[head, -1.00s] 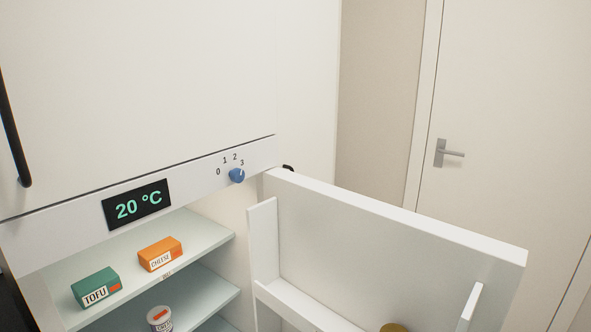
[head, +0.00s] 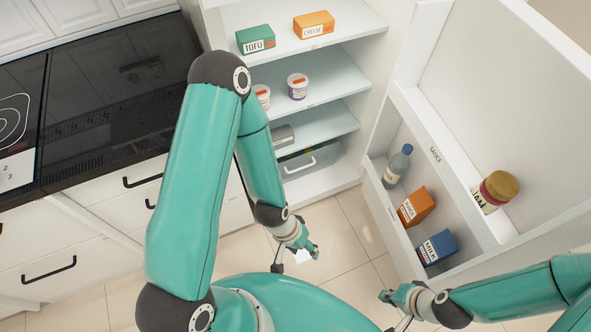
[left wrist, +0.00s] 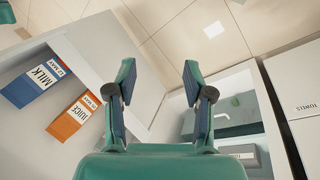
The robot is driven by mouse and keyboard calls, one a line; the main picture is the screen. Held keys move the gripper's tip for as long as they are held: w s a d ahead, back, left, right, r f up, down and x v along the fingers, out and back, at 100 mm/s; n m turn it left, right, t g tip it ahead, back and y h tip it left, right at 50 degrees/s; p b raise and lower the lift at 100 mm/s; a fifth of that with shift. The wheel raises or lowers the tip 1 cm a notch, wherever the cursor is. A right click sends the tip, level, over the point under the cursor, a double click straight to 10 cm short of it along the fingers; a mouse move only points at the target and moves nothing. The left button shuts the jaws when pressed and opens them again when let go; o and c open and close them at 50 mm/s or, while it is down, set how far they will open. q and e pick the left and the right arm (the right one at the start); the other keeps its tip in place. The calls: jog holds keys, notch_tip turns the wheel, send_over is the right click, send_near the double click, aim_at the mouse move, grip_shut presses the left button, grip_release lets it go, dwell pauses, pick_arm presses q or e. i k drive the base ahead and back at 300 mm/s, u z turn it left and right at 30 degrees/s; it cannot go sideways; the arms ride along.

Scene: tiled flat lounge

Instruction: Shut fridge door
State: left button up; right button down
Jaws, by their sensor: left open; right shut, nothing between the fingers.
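The fridge door (head: 520,75) stands wide open on the right in the head view, its inner side facing me. Its lower bin holds a bottle, a juice carton and a milk carton, and a jar sits on the shelf labelled SAUCE. The open fridge body (head: 345,40) is left of it, with food on its shelves. My left gripper (head: 298,246) is open and empty, low in front of the fridge, left of the door and apart from it. The left wrist view shows its spread fingers (left wrist: 158,85). My right gripper (head: 392,298) is shut and empty, below the door bin.
A black cooktop and oven (head: 110,90) and white drawers with black handles (head: 75,265) are on the left. Tofu (head: 255,40) and cheese (head: 314,24) boxes stand on the top visible shelf.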

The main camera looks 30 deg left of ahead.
aim_at(478, 90)
jog(key=u, duration=0.05)
jog(key=k, duration=1)
jog(key=u, duration=0.7)
jog(key=i, duration=0.1)
jog(key=u, duration=0.05)
